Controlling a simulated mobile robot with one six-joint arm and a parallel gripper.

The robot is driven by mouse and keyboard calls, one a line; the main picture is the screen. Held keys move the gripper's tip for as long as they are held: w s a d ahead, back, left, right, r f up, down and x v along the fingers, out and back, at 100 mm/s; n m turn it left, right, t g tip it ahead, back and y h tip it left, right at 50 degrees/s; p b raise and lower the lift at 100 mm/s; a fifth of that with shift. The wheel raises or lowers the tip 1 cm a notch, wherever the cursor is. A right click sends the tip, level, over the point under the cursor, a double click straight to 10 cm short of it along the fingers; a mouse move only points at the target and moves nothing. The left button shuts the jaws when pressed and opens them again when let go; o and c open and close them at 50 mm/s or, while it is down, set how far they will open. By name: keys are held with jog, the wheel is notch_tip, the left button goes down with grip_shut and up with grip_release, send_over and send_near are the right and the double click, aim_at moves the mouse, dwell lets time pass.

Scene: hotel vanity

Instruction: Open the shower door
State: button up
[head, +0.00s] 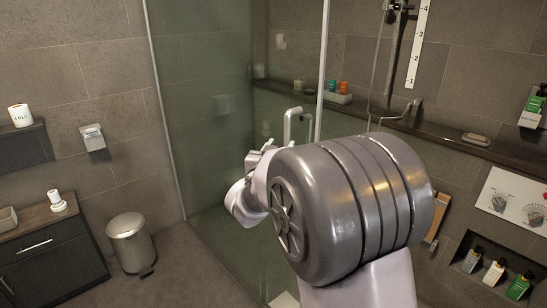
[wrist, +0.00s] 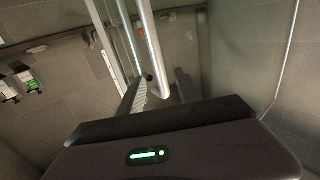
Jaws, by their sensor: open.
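The glass shower door (head: 205,105) stands upright in the middle of the head view, with a metal edge on each side. Its pale bar handle (head: 288,128) is near the right edge, partly hidden by my arm. In the wrist view the handle (wrist: 150,50) runs down from the top as a bright bar, and its lower end shows between my two dark fingers. My gripper (wrist: 160,80) is open. I cannot tell whether the fingers touch the bar. In the head view my gripper (head: 264,148) is near the handle, mostly hidden behind my arm.
A ledge (head: 455,144) with a soap dish (head: 476,139) runs along the right wall, below a shower rail. A bin (head: 131,242) and a dark cabinet (head: 50,255) stand at the left. The floor (head: 190,265) between bin and door is clear.

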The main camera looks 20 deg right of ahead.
jog(key=v, duration=0.9)
jog(key=shift+p, duration=0.35)
